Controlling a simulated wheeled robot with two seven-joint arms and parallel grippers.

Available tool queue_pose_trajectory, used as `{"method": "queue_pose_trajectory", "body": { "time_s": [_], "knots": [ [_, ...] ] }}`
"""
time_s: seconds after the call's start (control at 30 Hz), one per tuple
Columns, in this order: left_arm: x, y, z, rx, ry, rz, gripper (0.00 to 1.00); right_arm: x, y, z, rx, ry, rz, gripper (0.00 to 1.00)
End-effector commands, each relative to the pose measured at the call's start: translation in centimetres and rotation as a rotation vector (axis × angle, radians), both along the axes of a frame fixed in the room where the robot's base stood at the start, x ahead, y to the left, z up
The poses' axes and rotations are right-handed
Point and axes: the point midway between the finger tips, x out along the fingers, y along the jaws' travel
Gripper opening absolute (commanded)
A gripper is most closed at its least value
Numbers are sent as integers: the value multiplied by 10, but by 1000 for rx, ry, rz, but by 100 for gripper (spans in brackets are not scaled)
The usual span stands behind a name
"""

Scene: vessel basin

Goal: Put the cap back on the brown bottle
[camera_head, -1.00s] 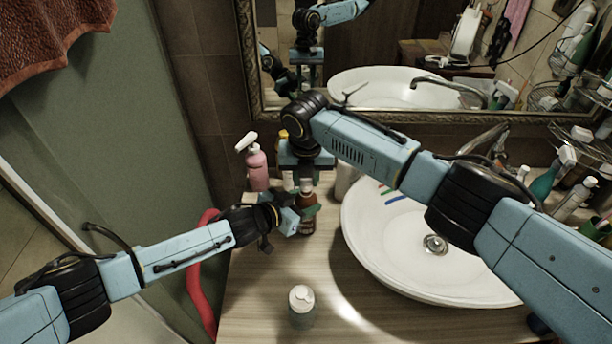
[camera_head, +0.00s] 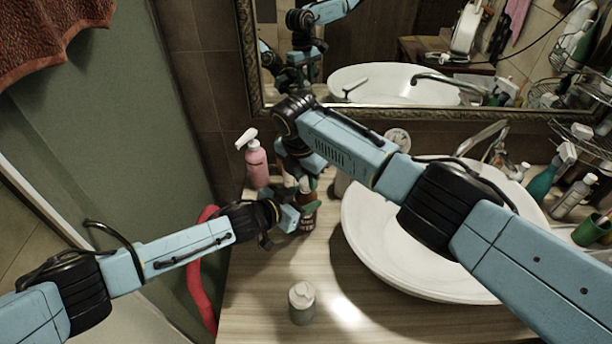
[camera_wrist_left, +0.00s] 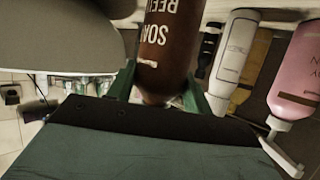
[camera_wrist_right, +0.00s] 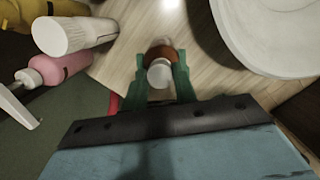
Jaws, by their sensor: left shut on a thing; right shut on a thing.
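The brown bottle (camera_head: 307,222) stands on the wooden counter left of the basin. My left gripper (camera_head: 296,214) is shut around its body, and the left wrist view shows the bottle (camera_wrist_left: 165,50) between the green fingers. My right gripper (camera_head: 305,178) is above the bottle. In the right wrist view its fingers (camera_wrist_right: 160,80) are shut on the white cap (camera_wrist_right: 159,74). The cap lines up closely with the brown bottle top (camera_wrist_right: 163,52) behind it. I cannot tell whether cap and bottle neck touch; the fingers hide the join.
A pink pump bottle (camera_head: 257,165) stands behind to the left. A small jar (camera_head: 301,302) stands at the counter's front. The white basin (camera_head: 375,245) is close on the right, with several bottles beyond it. The counter between jar and brown bottle is clear.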

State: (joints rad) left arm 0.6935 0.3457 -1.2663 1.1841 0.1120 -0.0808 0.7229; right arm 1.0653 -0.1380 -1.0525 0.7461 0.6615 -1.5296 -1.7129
Motion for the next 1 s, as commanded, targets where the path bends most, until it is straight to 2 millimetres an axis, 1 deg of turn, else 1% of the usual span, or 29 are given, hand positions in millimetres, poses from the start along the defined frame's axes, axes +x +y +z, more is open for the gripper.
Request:
{"method": "queue_pose_trajectory", "body": {
  "time_s": [0.03,0.2,0.3,0.4,0.47,0.77,0.8,0.93,1.0],
  "knots": [
    [0,0,-1,1,1,0,0,0,1,1,2,1,-106,7],
    [-1,0,-1,1,1,0,0,1,2,1,-1,1,-493,7],
    [-1,0,-1,1,1,0,0,2,0,2,1,-2,-640,7],
    [-1,0,-1,1,1,0,0,2,0,1,-1,-3,-721,7],
    [-1,0,-1,1,1,0,0,1,0,1,-2,-3,-745,7],
    [-1,1,-1,1,1,0,0,1,0,0,-2,-4,-754,7],
    [-1,1,-1,2,2,1,0,1,0,1,-2,-3,-753,32],
    [0,1,-1,2,2,1,0,1,0,0,-1,-3,-752,49],
    [0,1,-1,2,2,1,0,1,0,0,-1,-3,-752,50]
  ]
}}
